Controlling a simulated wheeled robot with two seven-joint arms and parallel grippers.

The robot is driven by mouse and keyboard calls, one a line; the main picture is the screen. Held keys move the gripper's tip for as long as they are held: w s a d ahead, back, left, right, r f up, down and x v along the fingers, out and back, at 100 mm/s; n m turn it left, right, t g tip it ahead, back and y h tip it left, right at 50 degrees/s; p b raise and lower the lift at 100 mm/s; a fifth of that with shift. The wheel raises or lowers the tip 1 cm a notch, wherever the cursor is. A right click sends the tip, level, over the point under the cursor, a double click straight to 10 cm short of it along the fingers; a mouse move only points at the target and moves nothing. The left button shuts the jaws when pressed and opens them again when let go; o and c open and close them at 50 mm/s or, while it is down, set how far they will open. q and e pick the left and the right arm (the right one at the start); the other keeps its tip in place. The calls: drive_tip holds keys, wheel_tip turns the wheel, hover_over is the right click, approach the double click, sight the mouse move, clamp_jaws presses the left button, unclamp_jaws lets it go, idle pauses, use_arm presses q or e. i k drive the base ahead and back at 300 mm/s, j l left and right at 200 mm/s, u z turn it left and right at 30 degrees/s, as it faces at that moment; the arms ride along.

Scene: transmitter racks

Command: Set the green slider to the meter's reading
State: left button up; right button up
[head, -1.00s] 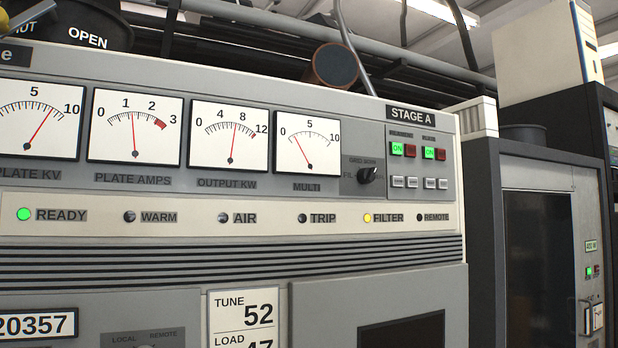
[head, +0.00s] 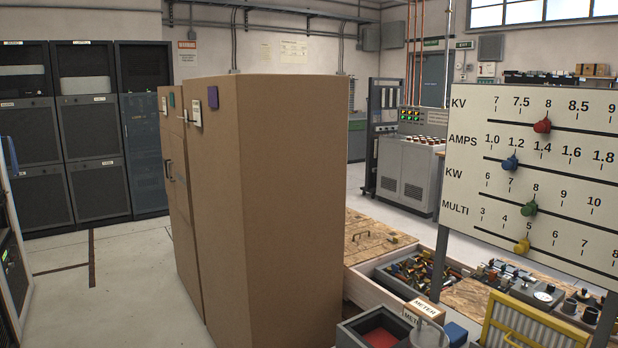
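The green slider (head: 530,208) sits on the KW line of a white scale board (head: 470,125) at the right of the head view. It stands at or just left of the 8 mark. A red slider (head: 542,126) is near 8 on the KV line. A blue slider (head: 510,162) is near 1.2 on the AMPS line. A yellow slider (head: 522,246) is near 5 on the MULTI line. The panel meters are not in view now. Neither of my grippers is in view.
A tall brown cabinet (head: 290,190) fills the middle. Below the board are a bench with small parts, a parts bin (head: 415,270), a METER label (head: 425,308) and a yellow-framed item (head: 520,325). Dark racks (head: 90,130) stand at the left. Floor is clear at the left.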

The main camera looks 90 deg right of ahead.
sight(530, 209)
drive_tip(key=z, duration=4.05)
